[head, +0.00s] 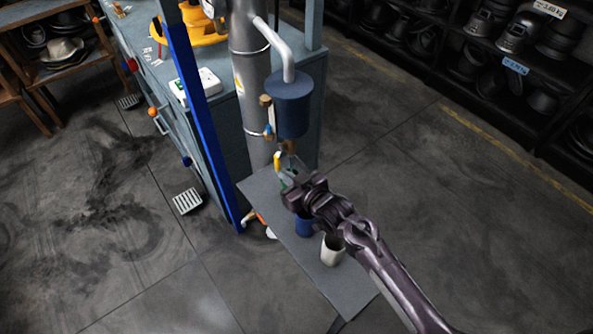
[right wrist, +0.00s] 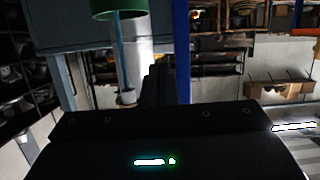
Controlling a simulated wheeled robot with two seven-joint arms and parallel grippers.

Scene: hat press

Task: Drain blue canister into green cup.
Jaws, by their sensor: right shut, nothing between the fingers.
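The blue canister (head: 291,104) hangs from a grey pipe, with a brass valve (head: 289,147) under it. A yellow lever (head: 278,161) hangs beside the valve. The green cup (head: 287,181) stands on the grey shelf (head: 318,268) below the valve, partly hidden by my right gripper. In the right wrist view the green cup (right wrist: 120,8) shows at the top edge, with a thin blue stream (right wrist: 123,50) running between it and the outlet. My right gripper (head: 291,198) is shut and empty, just in front of the cup; contact cannot be told. My left gripper is out of view.
A blue cup (head: 304,227) and a white cup (head: 332,250) stand on the shelf nearer me, beside my right arm. A blue post (head: 196,110) rises left of the shelf. A steel column (head: 251,85) stands behind. Open floor lies to the right.

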